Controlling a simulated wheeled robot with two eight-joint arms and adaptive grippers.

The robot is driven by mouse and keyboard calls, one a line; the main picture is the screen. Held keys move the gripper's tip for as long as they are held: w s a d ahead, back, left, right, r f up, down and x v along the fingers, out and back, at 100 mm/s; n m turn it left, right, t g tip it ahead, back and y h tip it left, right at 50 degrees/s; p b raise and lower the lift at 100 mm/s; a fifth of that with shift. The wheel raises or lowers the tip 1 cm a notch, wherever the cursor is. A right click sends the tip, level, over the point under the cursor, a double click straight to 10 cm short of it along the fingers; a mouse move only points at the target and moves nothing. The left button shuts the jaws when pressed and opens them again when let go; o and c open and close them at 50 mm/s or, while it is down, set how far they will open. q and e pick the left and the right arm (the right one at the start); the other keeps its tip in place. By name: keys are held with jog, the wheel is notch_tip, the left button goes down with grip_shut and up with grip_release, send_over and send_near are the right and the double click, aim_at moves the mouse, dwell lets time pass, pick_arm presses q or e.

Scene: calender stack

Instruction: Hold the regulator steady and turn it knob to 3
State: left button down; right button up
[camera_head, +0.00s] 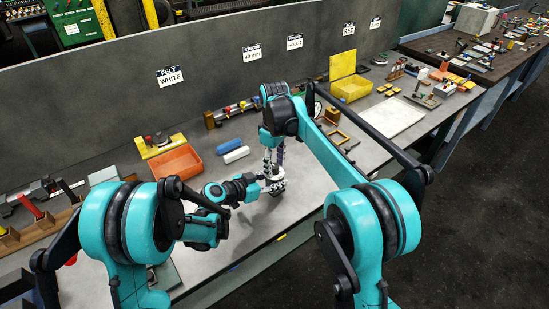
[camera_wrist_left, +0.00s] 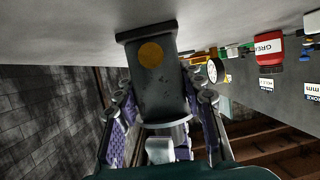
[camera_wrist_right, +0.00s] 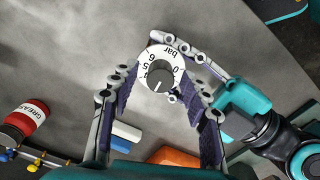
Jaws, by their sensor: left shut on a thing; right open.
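The regulator (camera_wrist_left: 178,88) is a dark block with a brass-coloured disc in the left wrist view. My left gripper (camera_wrist_left: 160,112) is shut on it, one finger on each side. The right wrist view shows its white dial (camera_wrist_right: 153,54), marked "bar" with 0, 4, 5 and 6 legible, around a dark knob (camera_wrist_right: 160,77). A light mark on the knob points down and slightly left; the number there cannot be read. My right gripper (camera_wrist_right: 158,92) is open above, its fingers on either side of the dial. In the head view, both grippers meet over the bench and mostly hide the regulator.
An orange tray (camera_head: 175,163) and blue and white blocks (camera_head: 236,154) lie behind and left of the grippers. A yellow bin (camera_head: 352,88) and a white board (camera_head: 392,117) are farther right. A red grease can (camera_wrist_right: 28,117) shows in the right wrist view.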

aim_at(274, 165)
notch_tip(274, 165, up, 12)
jog(key=shift+f, duration=0.15)
dwell(0.4)
pick_arm(q)
jog(key=c, duration=0.9)
grip_release()
jog(key=shift+o, duration=0.2)
